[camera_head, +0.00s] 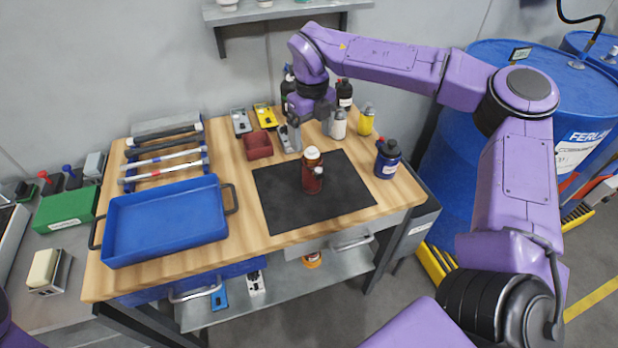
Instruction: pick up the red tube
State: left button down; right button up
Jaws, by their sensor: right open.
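The thing that best fits a red tube is an upright red-brown bottle (312,178) with a white top, standing on the black mat (272,205) on the wooden workbench (260,250). My right gripper (309,138) points down behind the bottle, near the back of the bench. It is open, and I see nothing held in it. It looks apart from the bottle; its height above the bench is hard to tell. My left gripper is out of view.
A blue tray (165,222) and a rack of bars (165,158) fill the bench's left side. A small red bin (258,145) is left of my right gripper. A blue bottle (387,160) and a yellow bottle (366,120) stand to the right. The mat's front is clear.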

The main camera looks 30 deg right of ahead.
aim_at(312, 164)
jog(key=f+p, duration=0.1)
jog(key=f, duration=0.2)
jog(key=f+p, duration=0.1)
jog(key=f, duration=0.3)
jog(key=f+p, duration=0.1)
jog(key=f, duration=0.2)
jog(key=shift+d+f, duration=0.2)
jog(key=shift+d, duration=0.05)
jog(key=shift+w+f, duration=0.15)
jog(key=shift+f, duration=0.15)
jog(key=c, duration=1.2)
